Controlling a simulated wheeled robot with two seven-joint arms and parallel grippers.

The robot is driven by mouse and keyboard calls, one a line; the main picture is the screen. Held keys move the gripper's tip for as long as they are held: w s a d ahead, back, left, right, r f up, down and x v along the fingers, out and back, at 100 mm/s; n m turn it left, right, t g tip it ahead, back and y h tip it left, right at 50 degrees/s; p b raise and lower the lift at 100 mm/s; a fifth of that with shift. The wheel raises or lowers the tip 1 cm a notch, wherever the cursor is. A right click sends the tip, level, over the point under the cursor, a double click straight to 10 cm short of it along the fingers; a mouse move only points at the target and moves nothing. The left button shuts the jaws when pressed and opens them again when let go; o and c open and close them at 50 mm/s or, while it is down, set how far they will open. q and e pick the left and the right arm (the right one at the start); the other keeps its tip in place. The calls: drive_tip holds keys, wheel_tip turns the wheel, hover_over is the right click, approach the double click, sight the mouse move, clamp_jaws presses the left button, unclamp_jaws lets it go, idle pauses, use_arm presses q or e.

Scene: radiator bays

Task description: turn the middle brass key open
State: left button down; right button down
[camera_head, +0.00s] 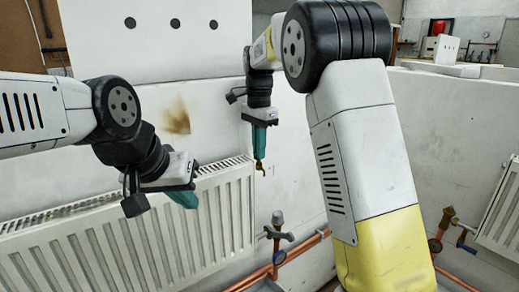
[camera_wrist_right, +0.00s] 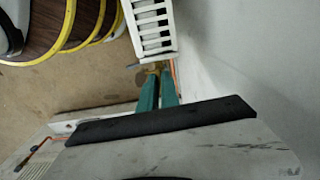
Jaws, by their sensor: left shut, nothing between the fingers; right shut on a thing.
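A small brass key (camera_head: 262,170) shows at the tips of my right gripper (camera_head: 260,156), beside the upper right end of the white radiator (camera_head: 150,232). The right gripper's teal fingers point down and are shut on the key. In the right wrist view, the right gripper (camera_wrist_right: 160,82) has the brass key (camera_wrist_right: 153,67) at its tips, close to the radiator's end (camera_wrist_right: 150,25). The fingers hide part of the key, and I cannot tell its turn angle. My left gripper (camera_head: 184,197) is shut and empty, in front of the radiator's top.
A valve with a grey head (camera_head: 278,219) and copper pipes (camera_head: 283,257) stand below the right gripper. A second radiator (camera_head: 500,212) and a brass valve with a blue handle (camera_head: 463,238) are at the right.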

drive_tip(key=n, duration=1.3)
drive_tip(key=shift+n, duration=0.4)
idle(0.3)
drive_tip(key=c, duration=1.6)
unclamp_jaws()
